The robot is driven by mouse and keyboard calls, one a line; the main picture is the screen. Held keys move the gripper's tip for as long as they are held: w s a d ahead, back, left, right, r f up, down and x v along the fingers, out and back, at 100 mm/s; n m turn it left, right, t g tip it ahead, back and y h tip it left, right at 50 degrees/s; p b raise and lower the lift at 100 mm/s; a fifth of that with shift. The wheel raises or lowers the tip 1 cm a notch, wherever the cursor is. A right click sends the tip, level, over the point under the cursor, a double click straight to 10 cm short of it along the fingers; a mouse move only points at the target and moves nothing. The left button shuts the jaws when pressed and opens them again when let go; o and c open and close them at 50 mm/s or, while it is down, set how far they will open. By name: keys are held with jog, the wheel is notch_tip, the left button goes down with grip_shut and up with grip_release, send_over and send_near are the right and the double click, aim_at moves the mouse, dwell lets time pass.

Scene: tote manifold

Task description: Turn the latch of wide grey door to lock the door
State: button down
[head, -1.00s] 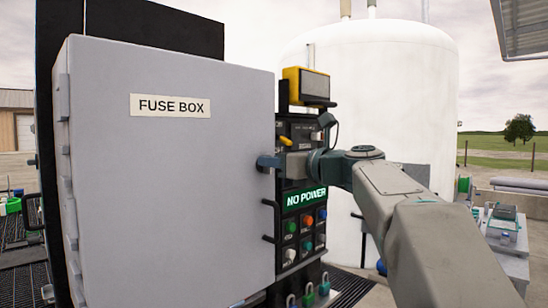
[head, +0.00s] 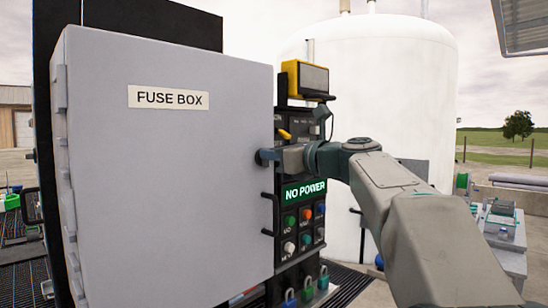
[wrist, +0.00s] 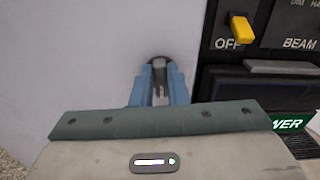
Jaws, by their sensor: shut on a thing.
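The wide grey door (head: 170,190) carries a "FUSE BOX" label and stands flat in its box front in the head view. It also fills the left of the wrist view (wrist: 70,60). The latch (wrist: 159,68) is a small grey piece in a dark round mount near the door's right edge. My gripper (wrist: 159,92) has its blue fingers shut on the latch, one on each side. In the head view my gripper (head: 268,157) reaches the door's right edge from the right, and the latch is mostly hidden there.
Right of the door is a dark control panel with a yellow switch (wrist: 240,30), a "NO POWER" sign (head: 305,191) and coloured buttons. A dark handle (head: 268,215) juts out below my gripper. Padlocks (head: 308,290) hang beneath. A white tank (head: 400,100) stands behind.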

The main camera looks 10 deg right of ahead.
jog(key=shift+s+a+f+n+b, duration=0.1)
jog(key=shift+a+f+n+b, duration=0.1)
jog(key=shift+n+b, duration=2)
jog(key=shift+s+a+f+n+b, duration=0.15)
jog(key=shift+n+b, duration=0.95)
jog(key=shift+n, duration=2.15)
jog(key=shift+s+a+f+n+b, duration=0.1)
jog(key=shift+f+n+b, duration=0.15)
jog(key=shift+n+b, duration=1.95)
jog(key=shift+n+p, duration=0.45)
jog(key=shift+n, duration=0.4)
jog(key=c, duration=1.4)
grip_release()
jog(key=shift+c, duration=0.2)
jog(key=b+v, duration=0.2)
jog(key=v, duration=1.1)
jog(key=shift+s+d, duration=0.2)
jog(key=shift+s, duration=0.15)
